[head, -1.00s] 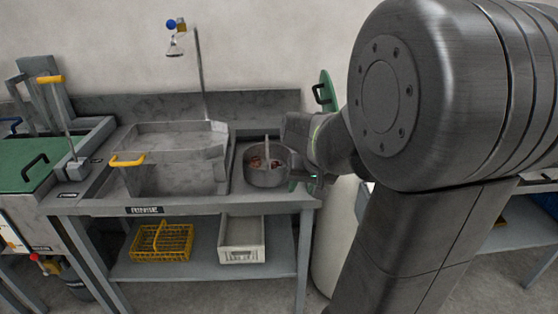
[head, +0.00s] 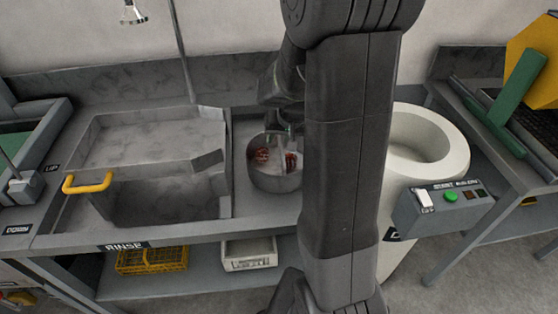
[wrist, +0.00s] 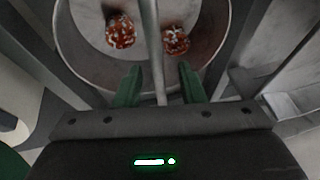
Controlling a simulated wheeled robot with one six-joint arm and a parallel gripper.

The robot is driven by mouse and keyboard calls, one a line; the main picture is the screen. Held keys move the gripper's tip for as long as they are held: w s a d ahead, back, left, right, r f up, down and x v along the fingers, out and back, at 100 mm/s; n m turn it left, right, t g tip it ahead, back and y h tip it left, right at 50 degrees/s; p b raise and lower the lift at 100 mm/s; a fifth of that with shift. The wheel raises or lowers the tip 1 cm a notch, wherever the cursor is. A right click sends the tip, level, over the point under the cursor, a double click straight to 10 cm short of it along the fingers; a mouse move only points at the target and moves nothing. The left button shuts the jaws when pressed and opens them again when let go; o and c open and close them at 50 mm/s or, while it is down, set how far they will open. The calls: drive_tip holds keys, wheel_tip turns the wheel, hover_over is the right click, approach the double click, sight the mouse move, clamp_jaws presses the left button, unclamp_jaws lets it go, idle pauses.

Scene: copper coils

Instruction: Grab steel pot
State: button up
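The steel pot (head: 275,181) is round and stands on the counter right of the rinse basin, its right side partly hidden by my arm. Reddish copper coils lie in it (head: 262,155). In the wrist view the pot (wrist: 82,62) fills the top, with two coils inside (wrist: 120,32). Its bar handle (wrist: 154,45) runs across the pot and down the picture between my fingers. My gripper (wrist: 158,84) has green fingertips, spread apart with the handle between them; I see no contact. In the head view the gripper is mostly hidden behind my arm, above the pot.
The rinse basin (head: 100,190) with a yellow handle (head: 88,183) is left of the pot. A white round bin (head: 440,165) and a control box with a green button (head: 450,197) are at right. A yellow basket (head: 152,259) and a white tray (head: 250,253) sit below.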

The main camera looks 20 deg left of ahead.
drive_tip(key=shift+x, duration=1.55)
drive_tip(key=shift+d, duration=0.1)
clamp_jaws()
